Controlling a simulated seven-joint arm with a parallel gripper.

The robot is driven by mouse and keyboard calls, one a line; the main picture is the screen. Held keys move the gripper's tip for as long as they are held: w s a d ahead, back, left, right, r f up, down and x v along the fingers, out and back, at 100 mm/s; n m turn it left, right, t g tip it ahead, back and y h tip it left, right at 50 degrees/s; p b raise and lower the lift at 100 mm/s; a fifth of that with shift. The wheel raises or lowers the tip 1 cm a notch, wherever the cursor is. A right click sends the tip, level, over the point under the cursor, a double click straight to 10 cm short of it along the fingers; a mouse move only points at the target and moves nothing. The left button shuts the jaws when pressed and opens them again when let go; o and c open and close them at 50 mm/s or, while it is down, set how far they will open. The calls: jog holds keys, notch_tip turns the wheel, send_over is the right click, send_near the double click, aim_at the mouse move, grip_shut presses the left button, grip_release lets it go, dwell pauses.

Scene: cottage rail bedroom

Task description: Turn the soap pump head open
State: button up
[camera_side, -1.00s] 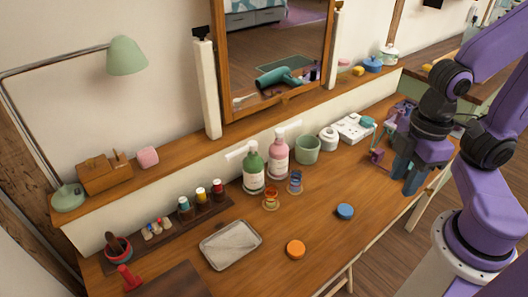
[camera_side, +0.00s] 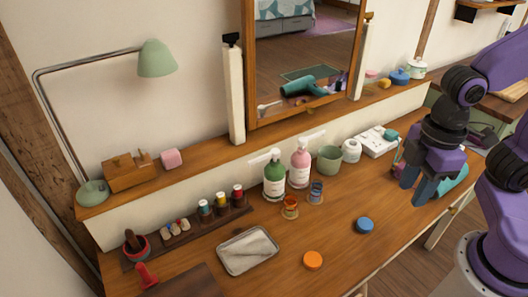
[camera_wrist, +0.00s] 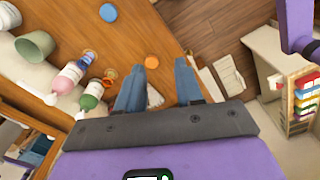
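Two pump bottles stand upright at the back of the wooden desk. One is a green bottle (camera_side: 274,183) with a pale pump head (camera_side: 275,155); the other is a pink bottle (camera_side: 300,170), also with a pale pump head (camera_side: 302,143). I cannot tell whether either head is turned open. In the wrist view the pink bottle (camera_wrist: 68,78) and green bottle (camera_wrist: 91,97) lie to the left of the fingers. My gripper (camera_side: 416,197) hangs over the desk's right part, well right of both bottles. Its blue fingers (camera_wrist: 160,66) are apart with nothing held.
Glass jars (camera_side: 289,208) stand close before the bottles, and a green cup (camera_side: 329,160) right of them. A blue disc (camera_side: 364,224), an orange disc (camera_side: 313,260) and a metal tray (camera_side: 247,251) lie in front. A shelf (camera_side: 210,155) and mirror rise behind. The desk's centre is mostly clear.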

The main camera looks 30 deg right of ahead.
jog(key=w+a+r+n, duration=0.1)
jog(key=w+a+r, duration=0.2)
jog(key=w+a, duration=0.45)
notch_tip(320, 180, up, 2)
jog(key=n, duration=0.4)
send_over(263, 156)
notch_tip(263, 156, down, 17)
jog(key=shift+r, duration=0.1)
grip_shut()
dwell(0.7)
